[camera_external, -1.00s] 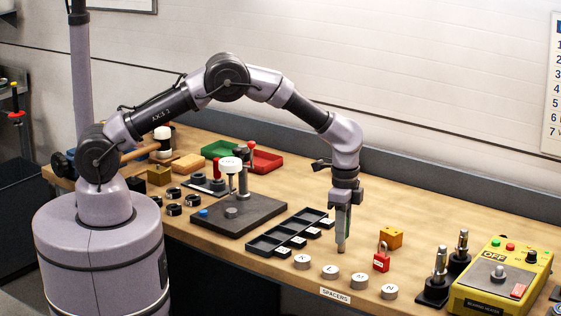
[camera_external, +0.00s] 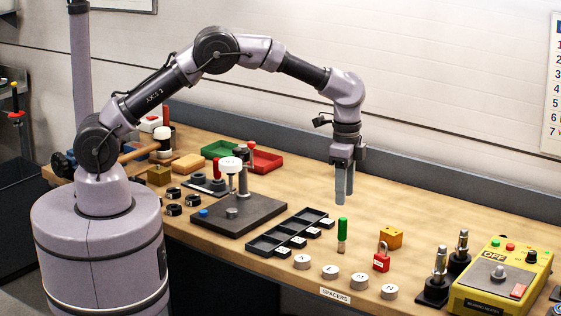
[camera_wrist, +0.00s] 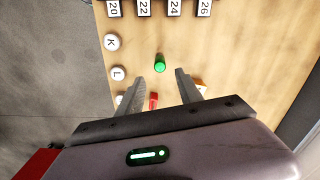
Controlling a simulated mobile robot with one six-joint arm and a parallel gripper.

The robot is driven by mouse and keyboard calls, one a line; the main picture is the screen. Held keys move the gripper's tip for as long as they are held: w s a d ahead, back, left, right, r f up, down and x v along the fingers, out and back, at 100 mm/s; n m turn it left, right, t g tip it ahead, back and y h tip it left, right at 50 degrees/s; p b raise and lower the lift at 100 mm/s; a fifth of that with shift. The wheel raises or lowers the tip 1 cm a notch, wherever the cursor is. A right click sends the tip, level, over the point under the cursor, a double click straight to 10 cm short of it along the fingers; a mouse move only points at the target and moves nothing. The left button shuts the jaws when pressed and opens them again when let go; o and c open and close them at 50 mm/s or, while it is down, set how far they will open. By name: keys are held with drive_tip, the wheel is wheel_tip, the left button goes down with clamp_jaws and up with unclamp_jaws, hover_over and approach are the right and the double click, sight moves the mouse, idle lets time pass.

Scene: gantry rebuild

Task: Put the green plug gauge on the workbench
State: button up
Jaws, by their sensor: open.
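The green plug gauge (camera_external: 342,231) stands upright on the workbench (camera_external: 290,205), green handle up and a metallic-looking lower end down. It is just right of the black compartment tray. My gripper (camera_external: 344,198) is above and behind it, open and empty, apart from the gauge. In the wrist view the green top of the gauge (camera_wrist: 160,63) shows beyond the open fingers (camera_wrist: 169,86), near the middle between them. The bench (camera_wrist: 205,50) around the gauge is bare there.
A red padlock (camera_external: 381,260) and an orange-yellow block (camera_external: 391,237) stand right of the gauge. Several round lettered spacers (camera_external: 330,271) line the front edge. The black tray (camera_external: 290,233) is to the left. A yellow control box (camera_external: 503,278) and dark posts are at the right.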

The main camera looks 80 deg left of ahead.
drive_tip(key=s+a+r+n+t+y, duration=0.1)
drive_tip(key=s+a+r+t, duration=0.15)
drive_tip(key=s+r, duration=1.6)
drive_tip(key=s+a+n+t+y, duration=0.1)
drive_tip(key=s+t, duration=0.2)
drive_tip(key=s, duration=1.4)
drive_tip(key=shift+f, duration=0.2)
